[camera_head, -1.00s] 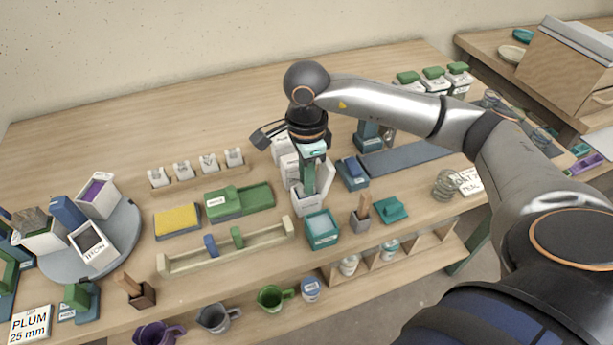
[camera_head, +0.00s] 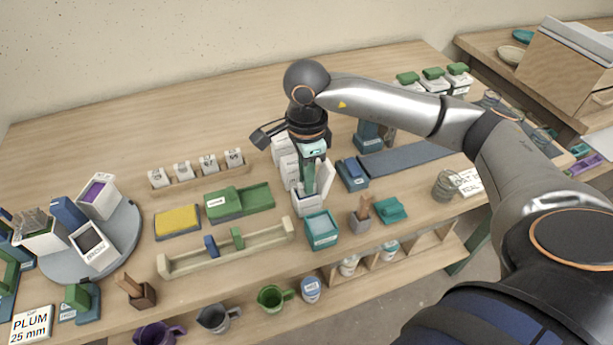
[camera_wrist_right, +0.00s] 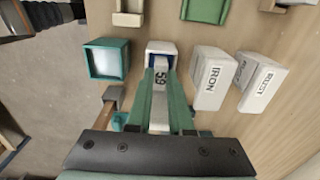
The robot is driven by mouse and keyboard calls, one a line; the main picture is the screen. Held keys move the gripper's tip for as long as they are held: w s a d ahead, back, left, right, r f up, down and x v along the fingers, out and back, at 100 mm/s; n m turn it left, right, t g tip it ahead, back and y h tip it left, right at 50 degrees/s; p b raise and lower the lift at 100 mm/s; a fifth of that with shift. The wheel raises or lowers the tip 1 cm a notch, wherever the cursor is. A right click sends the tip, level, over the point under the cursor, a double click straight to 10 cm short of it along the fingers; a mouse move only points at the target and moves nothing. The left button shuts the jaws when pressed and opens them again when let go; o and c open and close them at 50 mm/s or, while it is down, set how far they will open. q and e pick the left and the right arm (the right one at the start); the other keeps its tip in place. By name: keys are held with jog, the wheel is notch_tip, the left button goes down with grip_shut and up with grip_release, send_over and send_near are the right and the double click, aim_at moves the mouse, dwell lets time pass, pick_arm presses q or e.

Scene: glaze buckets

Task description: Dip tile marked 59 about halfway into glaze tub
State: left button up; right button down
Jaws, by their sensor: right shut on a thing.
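The tile marked 59 (camera_wrist_right: 160,82) is a narrow pale tile, held between the green fingers of my right gripper (camera_wrist_right: 161,98). In the head view the right gripper (camera_head: 309,178) points down over a white tub (camera_head: 307,205). In the wrist view the tile's far end is at the mouth of this white tub (camera_wrist_right: 153,46), which has a blue inside. The end appears to be within the opening; how deep it reaches is hidden. My left gripper is not in view.
White tubs marked IRON (camera_wrist_right: 210,78) and RUST (camera_wrist_right: 262,84) stand close beside the tub. A teal tub (camera_head: 322,230) stands on its other side. A wooden rack (camera_head: 200,178) holds several white tiles. The table's back left is clear.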

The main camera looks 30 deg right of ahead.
jog(key=shift+r+p, duration=1.35)
jog(key=shift+r, duration=1)
jog(key=shift+r+p, duration=0.9)
jog(key=shift+r, duration=0.6)
